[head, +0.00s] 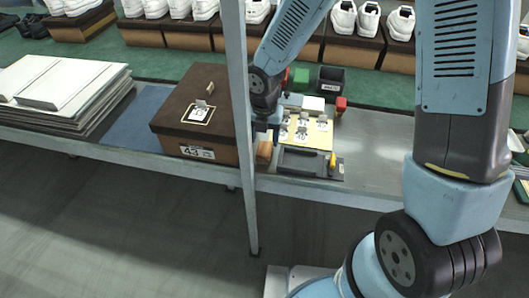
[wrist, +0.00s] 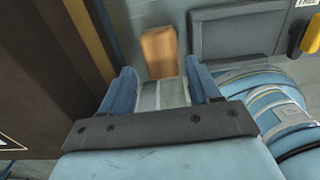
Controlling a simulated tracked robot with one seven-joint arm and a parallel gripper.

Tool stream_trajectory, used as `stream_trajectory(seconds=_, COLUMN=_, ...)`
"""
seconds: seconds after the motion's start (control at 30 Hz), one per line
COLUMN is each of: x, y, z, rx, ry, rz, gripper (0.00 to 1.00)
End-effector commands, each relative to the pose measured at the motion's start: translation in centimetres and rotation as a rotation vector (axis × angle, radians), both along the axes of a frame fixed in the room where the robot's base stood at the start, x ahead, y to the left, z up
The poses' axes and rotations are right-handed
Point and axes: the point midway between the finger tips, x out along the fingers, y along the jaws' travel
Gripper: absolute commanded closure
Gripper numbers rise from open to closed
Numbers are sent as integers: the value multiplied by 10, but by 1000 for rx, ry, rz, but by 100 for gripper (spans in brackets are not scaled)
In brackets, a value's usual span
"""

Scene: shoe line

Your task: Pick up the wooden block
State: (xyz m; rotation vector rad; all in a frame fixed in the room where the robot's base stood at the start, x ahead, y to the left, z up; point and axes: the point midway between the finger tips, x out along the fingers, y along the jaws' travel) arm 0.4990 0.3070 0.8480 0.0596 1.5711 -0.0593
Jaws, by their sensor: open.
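The wooden block (head: 264,151), orange-brown, sits on the grey bench between the brown shoe box and a dark tray. In the wrist view the wooden block (wrist: 159,53) shows just beyond my fingertips, roughly centred between them. My gripper (wrist: 162,82) has its two blue fingers apart, with nothing between them. In the head view my gripper (head: 263,128) hangs just behind the block, partly hidden by the grey post and my own arm. I cannot tell its exact height above the bench.
The brown shoe box (head: 188,148) stands close left of the block, with small pieces on its lid. A dark tray (head: 308,163) with a yellow item lies to its right. A grey upright post (head: 242,110) stands in front. A yellow board (head: 308,134) with tags lies behind the tray.

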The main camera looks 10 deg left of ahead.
Motion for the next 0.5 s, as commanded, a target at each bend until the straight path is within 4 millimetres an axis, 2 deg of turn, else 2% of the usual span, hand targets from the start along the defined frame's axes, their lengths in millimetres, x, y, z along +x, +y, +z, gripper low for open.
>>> stream_trajectory(seconds=0.27, x=-1, y=-1, z=-15, rx=-1, ry=1, rz=-1, gripper=38)
stream_trajectory(seconds=0.5, x=-2, y=-2, z=-42, rx=-2, ry=1, rz=0, gripper=38)
